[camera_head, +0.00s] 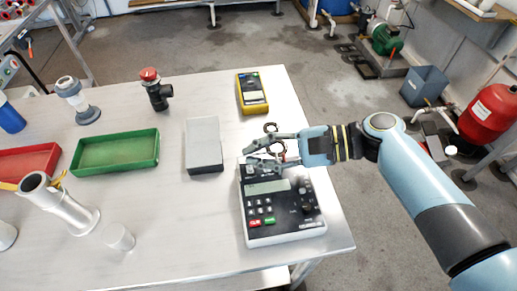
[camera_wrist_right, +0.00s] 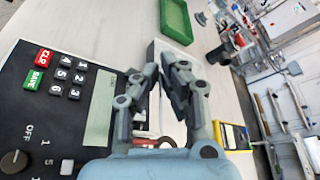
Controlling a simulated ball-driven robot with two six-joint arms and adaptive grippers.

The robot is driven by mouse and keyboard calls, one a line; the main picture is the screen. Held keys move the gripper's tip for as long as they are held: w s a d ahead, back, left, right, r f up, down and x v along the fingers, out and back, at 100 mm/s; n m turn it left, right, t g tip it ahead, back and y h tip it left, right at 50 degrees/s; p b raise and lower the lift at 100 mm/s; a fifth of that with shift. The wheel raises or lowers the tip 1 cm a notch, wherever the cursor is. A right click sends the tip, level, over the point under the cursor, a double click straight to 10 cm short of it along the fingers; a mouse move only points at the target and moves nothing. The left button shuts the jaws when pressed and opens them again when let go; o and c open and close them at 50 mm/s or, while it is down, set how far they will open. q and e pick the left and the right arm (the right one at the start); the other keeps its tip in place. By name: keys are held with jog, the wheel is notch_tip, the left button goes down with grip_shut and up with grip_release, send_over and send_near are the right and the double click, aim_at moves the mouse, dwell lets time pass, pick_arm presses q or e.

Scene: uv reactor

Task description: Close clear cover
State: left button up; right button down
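The dark-faced meter (camera_head: 282,212) with a display, keypad and knob lies near the table's right front. It also shows at the left in the right wrist view (camera_wrist_right: 65,85). My right gripper (camera_head: 246,157) is over the meter's far end, with its fingers pointing left. Its fingers (camera_wrist_right: 160,70) are a little apart in the right wrist view, and I see nothing held between them. I cannot make out a clear cover; the meter's far end is partly hidden by my gripper.
A grey block (camera_head: 203,145) lies just left of my right gripper. A yellow meter (camera_head: 252,92) lies behind it. A green tray (camera_head: 116,152), a red-topped valve (camera_head: 154,90), a metal pipe piece (camera_head: 62,203) and a clear cylinder (camera_head: 118,237) stand farther left. The table's right edge is close.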

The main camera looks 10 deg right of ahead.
jog(key=shift+s+f, duration=0.1)
dwell(0.3)
jog(key=c, duration=1.5)
grip_release()
jog(key=shift+c, duration=0.2)
jog(key=v, duration=1.2)
